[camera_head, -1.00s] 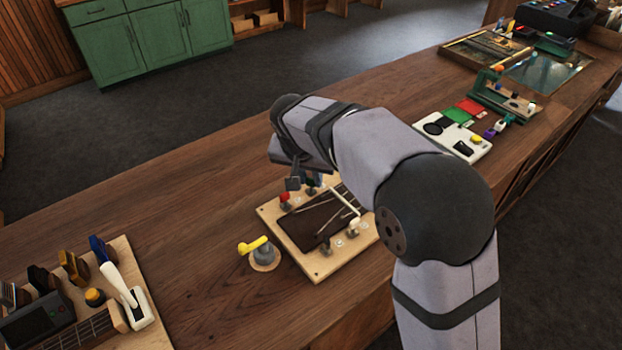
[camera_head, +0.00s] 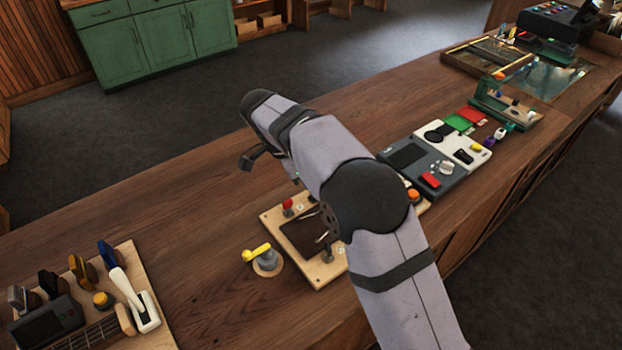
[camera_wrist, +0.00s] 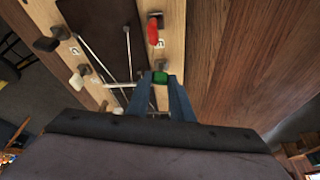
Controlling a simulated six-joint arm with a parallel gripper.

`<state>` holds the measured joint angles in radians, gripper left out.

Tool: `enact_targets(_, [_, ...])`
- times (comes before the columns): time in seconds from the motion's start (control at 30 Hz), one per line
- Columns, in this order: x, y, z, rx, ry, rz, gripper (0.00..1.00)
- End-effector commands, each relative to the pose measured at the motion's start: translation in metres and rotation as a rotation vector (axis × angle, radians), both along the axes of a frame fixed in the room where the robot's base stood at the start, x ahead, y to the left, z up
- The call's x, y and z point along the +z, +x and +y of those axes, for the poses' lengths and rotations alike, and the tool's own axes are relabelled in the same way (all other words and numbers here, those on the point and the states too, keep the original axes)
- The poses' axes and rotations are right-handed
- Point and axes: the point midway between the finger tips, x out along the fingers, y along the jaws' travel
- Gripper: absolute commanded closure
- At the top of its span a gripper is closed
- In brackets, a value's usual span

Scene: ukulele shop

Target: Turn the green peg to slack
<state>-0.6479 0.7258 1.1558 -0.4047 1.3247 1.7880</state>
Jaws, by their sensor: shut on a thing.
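The peg board (camera_head: 325,278) lies on the wooden counter, a pale wood plate with a dark centre panel. In the wrist view the green peg (camera_wrist: 160,77) sits at its edge, between the blue-grey fingertips of my gripper (camera_wrist: 160,88), which is shut on it. The red peg (camera_wrist: 153,32) stands further along the same edge; it also shows in the head view (camera_head: 288,205). A white peg (camera_wrist: 77,79) and a black peg (camera_wrist: 46,44) stand on the opposite edge. In the head view my arm hides the green peg and part of the board.
A yellow-handled crank (camera_head: 266,260) stands beside the board's left side. A tool board (camera_head: 95,310) lies at the lower left. Grey and white devices (camera_head: 445,160) stand right of the arm. Bare counter (camera_head: 180,215) shows left of the board.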

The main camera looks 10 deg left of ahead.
Motion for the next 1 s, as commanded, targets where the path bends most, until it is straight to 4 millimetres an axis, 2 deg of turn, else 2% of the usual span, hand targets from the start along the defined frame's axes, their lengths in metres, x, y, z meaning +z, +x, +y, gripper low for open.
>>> enact_targets(0.3, [0.0008,0.0008,0.0012,-0.103,0.003,0.000,1.00])
enact_targets(0.77, [0.0000,0.0007,0.0012,-0.116,0.004,-0.001,1.00])
enact_targets(0.8, [0.0000,0.0007,0.0011,-0.116,0.004,-0.001,0.70])
enact_targets(0.83, [0.0000,0.0007,0.0011,-0.116,0.004,-0.001,0.63])
enact_targets(1.0, [0.0000,0.0008,0.0008,-0.115,0.002,0.000,0.61])
